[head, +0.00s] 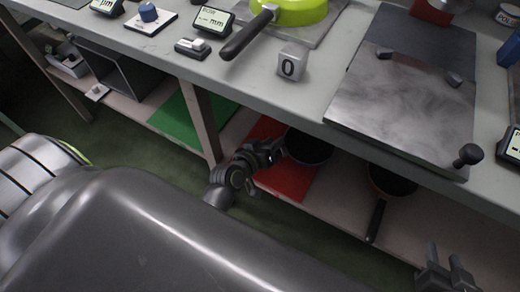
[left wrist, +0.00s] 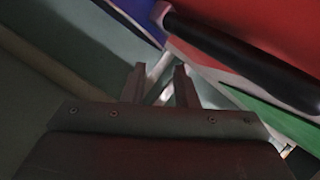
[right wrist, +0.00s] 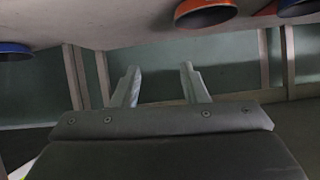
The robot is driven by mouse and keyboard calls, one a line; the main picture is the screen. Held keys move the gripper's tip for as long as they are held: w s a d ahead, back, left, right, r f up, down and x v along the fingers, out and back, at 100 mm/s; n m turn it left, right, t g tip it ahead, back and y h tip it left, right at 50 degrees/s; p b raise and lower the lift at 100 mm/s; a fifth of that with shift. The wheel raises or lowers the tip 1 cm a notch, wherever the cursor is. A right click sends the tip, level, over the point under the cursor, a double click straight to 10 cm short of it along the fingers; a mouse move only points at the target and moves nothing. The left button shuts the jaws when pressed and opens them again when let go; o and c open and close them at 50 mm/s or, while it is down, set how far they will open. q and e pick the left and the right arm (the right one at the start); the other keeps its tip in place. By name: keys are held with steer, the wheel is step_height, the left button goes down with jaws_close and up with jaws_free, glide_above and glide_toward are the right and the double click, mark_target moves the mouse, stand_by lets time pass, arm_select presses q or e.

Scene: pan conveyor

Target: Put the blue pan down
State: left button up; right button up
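A dark pan (head: 308,148) sits on the lower shelf at the edge of a red mat (head: 290,182); its colour is hard to tell in the head view. My left gripper (head: 272,152) is beside it, over the mat. In the left wrist view its fingers (left wrist: 160,84) are apart with nothing between them. A black handle (left wrist: 240,58) lies beyond them to the upper right, next to a blue surface (left wrist: 133,14), probably the blue pan. My right gripper (head: 448,278) is open and empty at the lower right. The right wrist view shows a blue pan edge (right wrist: 14,52) at far left.
A second pan (head: 391,181) with a reddish rim stands on the shelf, handle outward. A green mat (head: 188,122) lies left of a bench leg (head: 203,125). The bench top (head: 335,55) overhangs and carries a yellow-green pan (head: 298,10) and a metal plate (head: 400,105).

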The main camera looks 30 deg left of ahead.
arm_select(q)
steer(key=v, duration=0.6)
steer(key=shift+p, duration=0.35)
steer(key=s+a+r+m+g+y, duration=0.1)
steer(key=s+a+g, duration=0.1)
steer(key=s, duration=0.4)
steer(key=s+a+r+m+g+y, duration=0.1)
steer(key=s+a+r+m+g, duration=0.1)
steer(key=s, duration=0.5)
steer(key=shift+s+a+m+g, duration=0.35)
steer(key=shift+a+g, duration=0.35)
steer(key=shift+a, duration=0.5)
arm_select(e)
steer(key=s+a+f+g+y, duration=0.1)
steer(key=s+f+g, duration=0.2)
steer(key=s+f, duration=0.1)
steer(key=shift+s+a+f+g, duration=0.2)
steer(key=shift+s+g, duration=0.1)
arm_select(q)
steer(key=shift+f, duration=0.1)
arm_select(e)
steer(key=shift+f, duration=0.1)
